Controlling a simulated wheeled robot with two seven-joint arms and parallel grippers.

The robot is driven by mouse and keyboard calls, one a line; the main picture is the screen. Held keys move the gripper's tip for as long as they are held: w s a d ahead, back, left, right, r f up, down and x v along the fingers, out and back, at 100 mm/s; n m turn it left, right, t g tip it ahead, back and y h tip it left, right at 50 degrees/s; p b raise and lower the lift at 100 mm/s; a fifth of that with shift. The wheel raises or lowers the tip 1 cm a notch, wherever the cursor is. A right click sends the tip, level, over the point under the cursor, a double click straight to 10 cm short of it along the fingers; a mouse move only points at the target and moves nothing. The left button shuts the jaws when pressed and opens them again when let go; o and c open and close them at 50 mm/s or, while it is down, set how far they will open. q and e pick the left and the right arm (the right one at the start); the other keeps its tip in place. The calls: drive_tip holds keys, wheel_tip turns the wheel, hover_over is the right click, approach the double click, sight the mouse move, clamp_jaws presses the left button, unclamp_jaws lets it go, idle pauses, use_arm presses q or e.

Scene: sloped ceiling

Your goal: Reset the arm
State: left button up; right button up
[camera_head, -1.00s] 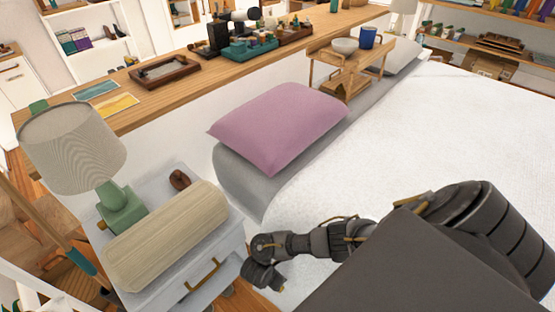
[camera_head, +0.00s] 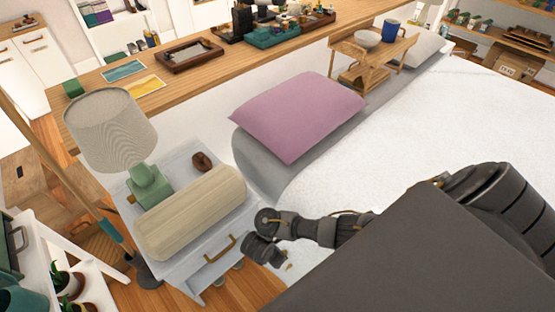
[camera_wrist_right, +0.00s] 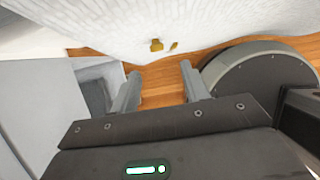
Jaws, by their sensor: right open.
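My right arm reaches in from the right over the white bed (camera_head: 440,150) in the head view. Its right gripper (camera_head: 287,266) hangs low beside the bed, just right of the white nightstand (camera_head: 196,250). In the right wrist view the right gripper (camera_wrist_right: 160,88) has its two fingers well apart, with nothing between them but wooden floor behind. My left gripper is not in view.
A lamp (camera_head: 112,130), a beige bolster (camera_head: 192,212) and a small brown object (camera_head: 202,161) stand on the nightstand. A pink pillow (camera_head: 298,115) lies on the bed. A plant shelf (camera_head: 96,283) is at the lower left.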

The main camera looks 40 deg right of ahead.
drive_tip(key=shift+d, duration=0.2)
drive_tip(key=s+a+f+m+g+y, duration=0.1)
drive_tip(key=s+a+f+m+y, duration=0.15)
drive_tip(key=s+f+m, duration=0.45)
drive_tip(key=s+a+f+m+g+y, duration=0.2)
drive_tip(key=s+f+m+y, duration=0.2)
drive_tip(key=s+f, duration=0.5)
drive_tip(key=s+d+f+m+t+h, duration=0.2)
drive_tip(key=s+d+f+m, duration=0.4)
drive_tip(key=s+d, duration=0.4)
drive_tip(key=s+t, duration=0.1)
drive_tip(key=s, duration=0.2)
drive_tip(key=shift+d+f, duration=0.2)
drive_tip(key=shift+f, duration=0.1)
